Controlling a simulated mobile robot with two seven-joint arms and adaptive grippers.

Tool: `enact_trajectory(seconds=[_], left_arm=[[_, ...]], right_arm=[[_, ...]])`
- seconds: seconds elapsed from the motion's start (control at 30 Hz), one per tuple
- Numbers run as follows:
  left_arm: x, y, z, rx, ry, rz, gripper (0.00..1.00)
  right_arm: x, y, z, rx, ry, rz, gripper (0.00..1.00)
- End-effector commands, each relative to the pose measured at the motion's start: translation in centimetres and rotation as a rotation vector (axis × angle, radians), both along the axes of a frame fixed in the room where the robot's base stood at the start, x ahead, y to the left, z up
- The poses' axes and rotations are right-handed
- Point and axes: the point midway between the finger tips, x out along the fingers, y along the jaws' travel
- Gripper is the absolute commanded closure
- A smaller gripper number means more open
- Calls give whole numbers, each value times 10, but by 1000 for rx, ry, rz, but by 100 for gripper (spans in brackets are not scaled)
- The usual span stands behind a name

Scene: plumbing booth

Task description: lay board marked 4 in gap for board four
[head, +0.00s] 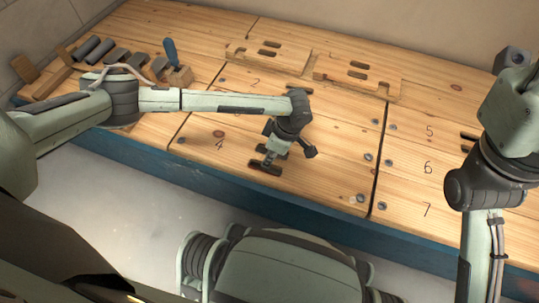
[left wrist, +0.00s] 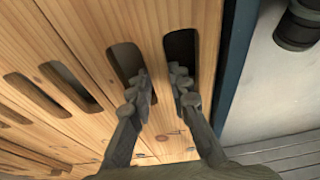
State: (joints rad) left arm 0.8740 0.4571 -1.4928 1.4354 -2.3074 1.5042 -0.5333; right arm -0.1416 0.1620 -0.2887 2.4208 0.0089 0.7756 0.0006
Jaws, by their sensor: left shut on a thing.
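The board marked 4 (head: 205,153) is a pine plank along the front edge of the wooden deck, with its number at left and two hand slots near the middle. My left gripper (head: 267,164) points down at these slots. In the left wrist view, my left gripper's fingers (left wrist: 160,88) go into the two slots, one in each, and are shut on the wooden strip between them. The board (left wrist: 160,28) looks about level with its neighbours; I cannot tell whether it rests fully down. No open gap for board four shows. My right gripper is not in view.
Two slotted boards (head: 240,58) (head: 385,82) lie at the back of the deck. Blocks, grey cylinders (head: 85,47) and a blue-handled tool (head: 171,52) stand at back left. Boards 5, 6 and 7 (head: 405,188) lie at right. A blue edge (head: 250,205) borders the deck's front.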

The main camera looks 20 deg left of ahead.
Motion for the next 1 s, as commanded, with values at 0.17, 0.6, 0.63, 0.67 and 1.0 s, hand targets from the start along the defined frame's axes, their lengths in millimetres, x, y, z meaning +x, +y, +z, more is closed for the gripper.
enact_trajectory(seconds=[0.17, 0.6, 0.63, 0.67, 1.0], left_arm=[[1, 0, -1, -1, -2, 0, 100], [1, 0, -3, 0, -1, 0, 58], [1, 0, -3, 0, -1, 0, 58], [1, 0, -3, 0, -1, 0, 58], [0, 0, 12, 0, -1, 1, 58]], right_arm=[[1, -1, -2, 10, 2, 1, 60], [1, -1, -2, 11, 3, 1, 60], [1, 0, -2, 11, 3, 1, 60], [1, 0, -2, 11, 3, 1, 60], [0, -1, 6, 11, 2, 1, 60]])
